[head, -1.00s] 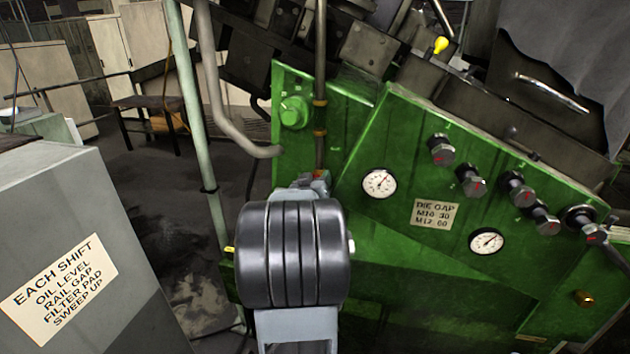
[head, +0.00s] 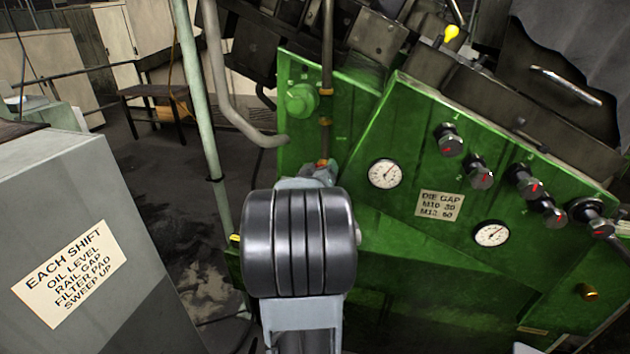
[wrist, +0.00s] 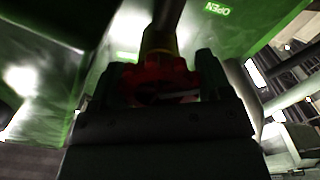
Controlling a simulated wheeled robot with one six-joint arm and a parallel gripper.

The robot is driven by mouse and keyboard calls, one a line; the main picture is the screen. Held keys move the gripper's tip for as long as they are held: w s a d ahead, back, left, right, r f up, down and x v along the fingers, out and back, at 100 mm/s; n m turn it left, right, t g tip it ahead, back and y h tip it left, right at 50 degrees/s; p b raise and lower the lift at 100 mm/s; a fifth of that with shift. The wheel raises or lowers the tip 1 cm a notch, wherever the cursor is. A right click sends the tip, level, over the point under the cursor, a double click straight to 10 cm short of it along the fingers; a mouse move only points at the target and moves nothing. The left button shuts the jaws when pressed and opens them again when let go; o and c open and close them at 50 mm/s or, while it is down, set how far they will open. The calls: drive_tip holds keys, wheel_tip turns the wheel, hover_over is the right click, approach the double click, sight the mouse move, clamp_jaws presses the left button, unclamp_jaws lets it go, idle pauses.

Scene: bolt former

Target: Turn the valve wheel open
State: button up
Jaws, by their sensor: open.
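The red valve wheel (wrist: 150,78) is in the middle of the wrist view, at the end of a dark pipe with a yellowish collar. My gripper (wrist: 155,72) is open, with one dark finger on each side of the wheel. I cannot tell whether the fingers touch it. In the head view only a bit of red wheel (head: 322,163) shows below the vertical pipe (head: 327,60), and my gripper (head: 312,174) is beside it. My arm hides most of both there. An "OPEN" label (wrist: 217,9) shows upside down in the wrist view.
The green machine panel (head: 400,240) with gauges and several black knobs (head: 449,139) stands right of my arm. A grey cabinet (head: 110,190) with a notice is at the left. A pale upright pipe (head: 195,90) stands left of the valve. Open floor lies between cabinet and machine.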

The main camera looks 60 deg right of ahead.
drive_tip(key=b+v, duration=0.2)
drive_tip(key=v, duration=1.1)
drive_tip(key=shift+a, duration=0.15)
drive_tip(key=w+a+f+n+t+y, duration=0.1)
drive_tip(key=w+a+f+n+y, duration=0.1)
drive_tip(key=w+a+f+y, duration=0.4)
drive_tip(key=w+a+f+n+t+y, duration=0.1)
drive_tip(key=w+a+f+y, duration=0.1)
drive_tip(key=a+f+y, duration=0.5)
drive_tip(key=s+a+r+n+g+y, duration=0.1)
drive_tip(key=s+a+n+g+y, duration=0.1)
drive_tip(key=a, duration=0.7)
drive_tip(key=s+a+r+n+g+y, duration=0.1)
drive_tip(key=s+a+n+g+y, duration=0.1)
drive_tip(key=a, duration=0.6)
drive_tip(key=shift+s+a+n, duration=0.4)
drive_tip(key=shift+s+n, duration=0.2)
drive_tip(key=shift+n, duration=0.6)
drive_tip(key=shift+a, duration=0.5)
drive_tip(key=shift+c, duration=0.2)
